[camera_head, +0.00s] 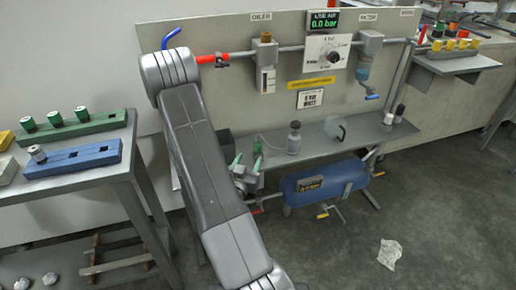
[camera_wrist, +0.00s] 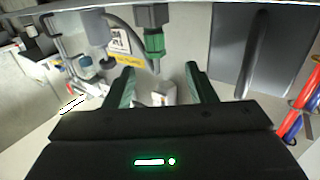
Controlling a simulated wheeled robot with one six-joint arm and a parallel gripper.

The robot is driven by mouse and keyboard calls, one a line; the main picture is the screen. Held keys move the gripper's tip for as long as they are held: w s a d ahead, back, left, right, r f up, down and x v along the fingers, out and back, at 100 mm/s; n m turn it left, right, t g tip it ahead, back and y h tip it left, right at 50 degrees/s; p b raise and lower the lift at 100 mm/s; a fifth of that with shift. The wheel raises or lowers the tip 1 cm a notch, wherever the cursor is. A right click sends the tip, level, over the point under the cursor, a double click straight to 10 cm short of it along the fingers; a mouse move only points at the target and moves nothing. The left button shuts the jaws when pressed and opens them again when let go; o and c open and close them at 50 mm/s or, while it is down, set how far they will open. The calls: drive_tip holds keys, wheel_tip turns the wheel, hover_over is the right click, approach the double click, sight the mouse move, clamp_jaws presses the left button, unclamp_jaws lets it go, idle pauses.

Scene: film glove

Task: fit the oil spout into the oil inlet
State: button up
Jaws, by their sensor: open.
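In the wrist view a green-collared piece (camera_wrist: 154,42), which looks like the oil spout, sits against a dark grey block, with a grey hose curving near it. My gripper (camera_wrist: 158,84) is open, its dark green fingers spread on either side of that line. The green piece appears beyond the fingertips and apart from them. A pale block (camera_wrist: 160,92) shows between the fingers; I cannot tell what it is. In the head view the oiler (camera_head: 266,65) hangs on the panel's pipe. Its inlet is too small to make out. My arm covers part of the bench.
A grey bottle (camera_head: 294,138) and a clear jug (camera_head: 340,130) stand on the bench shelf. A blue tank (camera_head: 325,183) lies below. The filter (camera_head: 369,45) hangs right of the gauge. A side table (camera_head: 80,178) at left holds green and blue racks.

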sight(257, 149)
drive_tip(key=x, duration=0.4)
drive_tip(key=w, duration=0.1)
drive_tip(key=w+d, duration=0.2)
drive_tip(key=shift+w+f, duration=0.3)
drive_tip(key=shift+w, duration=0.6)
drive_tip(key=c, duration=1)
